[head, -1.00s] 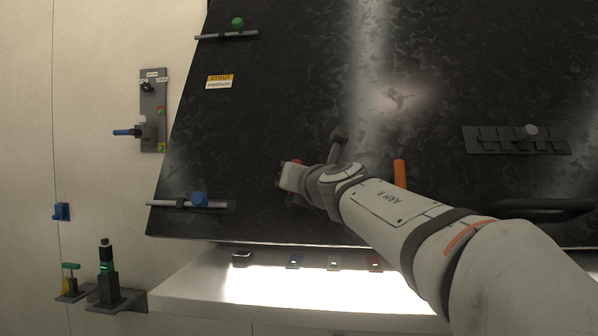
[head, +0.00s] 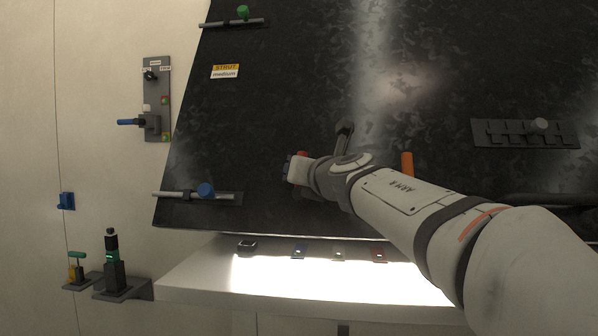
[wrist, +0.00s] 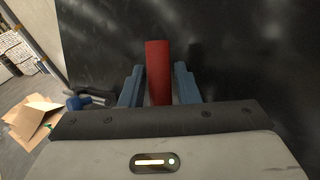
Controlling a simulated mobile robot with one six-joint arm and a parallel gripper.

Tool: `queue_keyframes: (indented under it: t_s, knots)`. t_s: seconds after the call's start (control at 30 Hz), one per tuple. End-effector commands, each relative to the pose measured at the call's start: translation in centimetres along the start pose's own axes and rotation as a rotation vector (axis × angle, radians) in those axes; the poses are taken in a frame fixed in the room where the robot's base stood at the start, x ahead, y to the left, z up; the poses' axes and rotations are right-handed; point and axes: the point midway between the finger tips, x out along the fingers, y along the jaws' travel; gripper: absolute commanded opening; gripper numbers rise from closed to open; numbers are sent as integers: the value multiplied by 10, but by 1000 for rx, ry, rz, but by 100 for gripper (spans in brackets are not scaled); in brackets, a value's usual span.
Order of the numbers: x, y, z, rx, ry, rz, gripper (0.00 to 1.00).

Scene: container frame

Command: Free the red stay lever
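The red lever (wrist: 159,72) is a red cylindrical handle in front of the dark panel, seen between my fingers in the wrist view. Only a small red part (head: 302,154) shows at my gripper in the head view. My gripper (wrist: 159,85) has one blue-grey finger on each side of the handle, with narrow gaps visible, so it looks open around it. In the head view my gripper (head: 288,167) is at the lower middle of the dark panel (head: 290,90); my own wrist hides the lever's base.
A blue-knobbed rod (head: 205,190) and a green-knobbed rod (head: 243,13) sit on the panel's left edge. An orange post (head: 407,164) stands behind my forearm. A slotted plate (head: 510,134) is at right. A lit white shelf (head: 200,277) lies below.

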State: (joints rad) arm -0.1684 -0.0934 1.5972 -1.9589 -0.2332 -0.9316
Motion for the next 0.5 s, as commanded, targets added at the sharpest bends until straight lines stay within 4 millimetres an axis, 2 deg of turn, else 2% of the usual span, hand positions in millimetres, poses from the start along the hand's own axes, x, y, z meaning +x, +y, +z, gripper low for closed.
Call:
queue_keyframes:
  t_s: [0.17,0.5]
  knots:
    - [-11,0,2,0,-3,-1,29]
    - [-64,0,1,-1,-2,-2,29]
